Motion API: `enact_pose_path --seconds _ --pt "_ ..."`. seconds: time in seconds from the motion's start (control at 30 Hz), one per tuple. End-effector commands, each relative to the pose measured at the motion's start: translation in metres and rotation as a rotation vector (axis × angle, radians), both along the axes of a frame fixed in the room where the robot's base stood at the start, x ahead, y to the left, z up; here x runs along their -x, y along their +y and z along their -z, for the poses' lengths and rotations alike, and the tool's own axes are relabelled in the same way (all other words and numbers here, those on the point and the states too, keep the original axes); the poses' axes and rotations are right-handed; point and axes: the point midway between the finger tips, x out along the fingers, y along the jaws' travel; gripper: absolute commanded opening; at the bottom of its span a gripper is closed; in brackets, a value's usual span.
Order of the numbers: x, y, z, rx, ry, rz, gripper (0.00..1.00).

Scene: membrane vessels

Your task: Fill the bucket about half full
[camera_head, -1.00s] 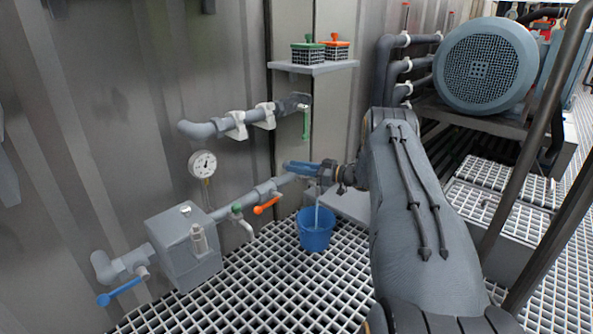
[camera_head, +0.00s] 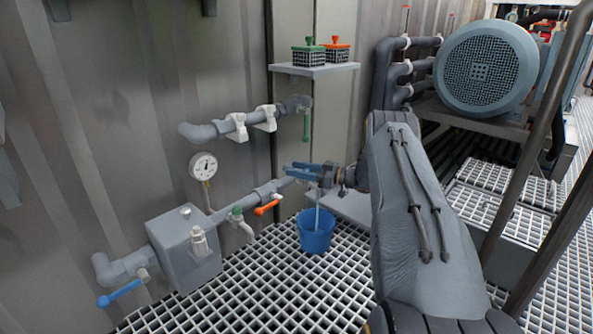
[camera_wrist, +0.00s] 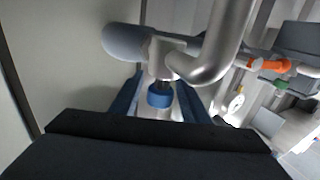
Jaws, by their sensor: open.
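The blue bucket (camera_head: 315,240) stands upright on the grating below a tap, and a thin pale stream (camera_head: 317,214) runs down into it. The level inside cannot be read. My gripper (camera_head: 300,172) is at the end of the wall pipe, above the bucket. In the wrist view its two blue fingers (camera_wrist: 157,100) are open on either side of a blue tap knob (camera_wrist: 159,96) on a silver fitting. Whether they touch the knob cannot be told.
The lower pipe carries an orange lever (camera_head: 267,207), a green-handled tap (camera_head: 238,212) and a blue lever (camera_head: 121,292). A gauge (camera_head: 203,166) and grey box (camera_head: 184,248) are on the left. A shelf (camera_head: 314,68) holds two caged items. A motor (camera_head: 486,67) stands right.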

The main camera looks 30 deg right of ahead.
Motion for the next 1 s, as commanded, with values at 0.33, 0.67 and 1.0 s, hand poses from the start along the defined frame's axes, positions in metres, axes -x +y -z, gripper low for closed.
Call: enact_pose_path --seconds 0.33,0.67,1.0 --pt "0.035 -0.034 -0.002 -0.001 0.001 0.003 0.42" --pt "0.054 -0.051 0.000 -0.001 0.001 -0.001 0.42" --pt "0.056 -0.050 -0.010 -0.001 0.001 -0.001 0.42"
